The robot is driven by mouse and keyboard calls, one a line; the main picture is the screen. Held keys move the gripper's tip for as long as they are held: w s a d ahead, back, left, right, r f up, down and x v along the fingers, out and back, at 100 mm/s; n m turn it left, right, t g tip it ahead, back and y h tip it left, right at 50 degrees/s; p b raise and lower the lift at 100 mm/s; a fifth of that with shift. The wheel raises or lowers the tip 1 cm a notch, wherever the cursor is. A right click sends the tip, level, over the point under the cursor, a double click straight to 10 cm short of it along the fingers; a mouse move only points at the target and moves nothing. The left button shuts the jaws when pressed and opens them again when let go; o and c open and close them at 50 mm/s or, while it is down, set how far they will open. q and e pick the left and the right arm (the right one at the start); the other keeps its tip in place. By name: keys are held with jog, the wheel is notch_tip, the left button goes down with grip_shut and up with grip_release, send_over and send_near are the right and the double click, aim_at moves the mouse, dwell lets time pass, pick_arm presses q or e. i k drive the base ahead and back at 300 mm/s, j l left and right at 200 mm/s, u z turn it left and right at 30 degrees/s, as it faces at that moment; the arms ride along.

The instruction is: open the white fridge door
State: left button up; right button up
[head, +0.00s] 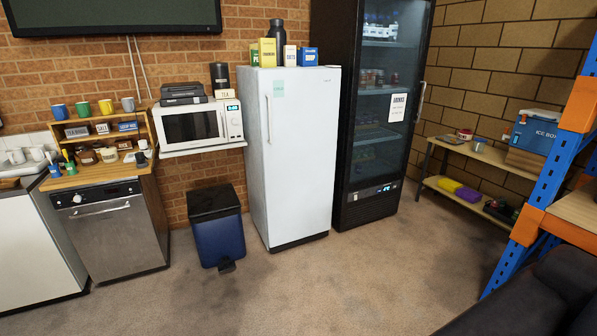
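The white fridge (305,165) stands upright against the brick wall near the middle of the head view. Its single tall front door looks shut. A long vertical white handle (268,119) runs along the upper left side of the door front. A small pale green note (278,89) is on the door near the handle. Neither of my grippers is in view, and nothing touches the handle.
A blue pedal bin (217,237) stands left of the fridge, below a microwave (192,125) on a shelf. A black glass-door drinks fridge (375,130) stands close on the right. Boxes and a dark bottle top the white fridge. The carpet (300,285) in front is clear.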

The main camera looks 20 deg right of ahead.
aim_at(298, 108)
jog(key=i+l, duration=0.2)
jog(key=i, duration=0.2)
jog(key=i+l, duration=0.2)
jog(key=i, duration=0.25)
jog(key=i+l, duration=0.2)
jog(key=i, duration=0.2)
